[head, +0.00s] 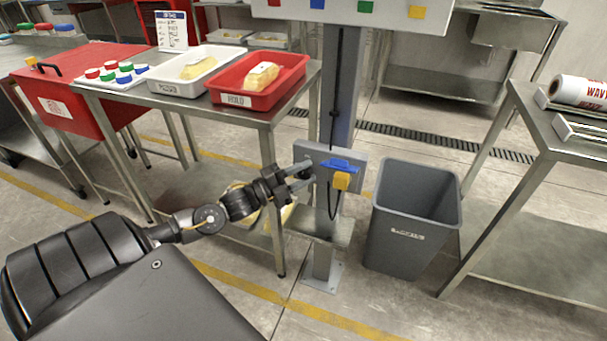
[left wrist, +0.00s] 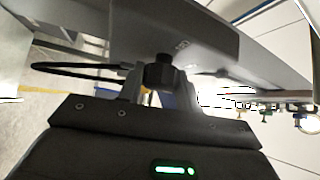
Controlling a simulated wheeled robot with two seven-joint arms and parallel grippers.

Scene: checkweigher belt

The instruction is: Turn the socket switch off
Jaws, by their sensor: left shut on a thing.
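A grey socket panel (head: 352,160) is mounted on the steel post (head: 343,95). It carries a blue socket cover (head: 340,165) and a yellow plug (head: 341,181) with a black cable. My left gripper (head: 306,172) reaches the left part of the panel from the left. In the left wrist view, my left gripper (left wrist: 158,82) has its fingers shut on both sides of a black switch knob (left wrist: 158,70) on the grey panel (left wrist: 205,38). The knob's exact angle and markings cannot be made out. My right gripper is not in view.
A grey bin (head: 410,225) stands right of the post. A steel table (head: 270,112) at left holds a red tray (head: 290,82) and a white tray (head: 165,84). Another steel table (head: 560,148) is at right. A small steel shelf (head: 325,228) sits below the panel.

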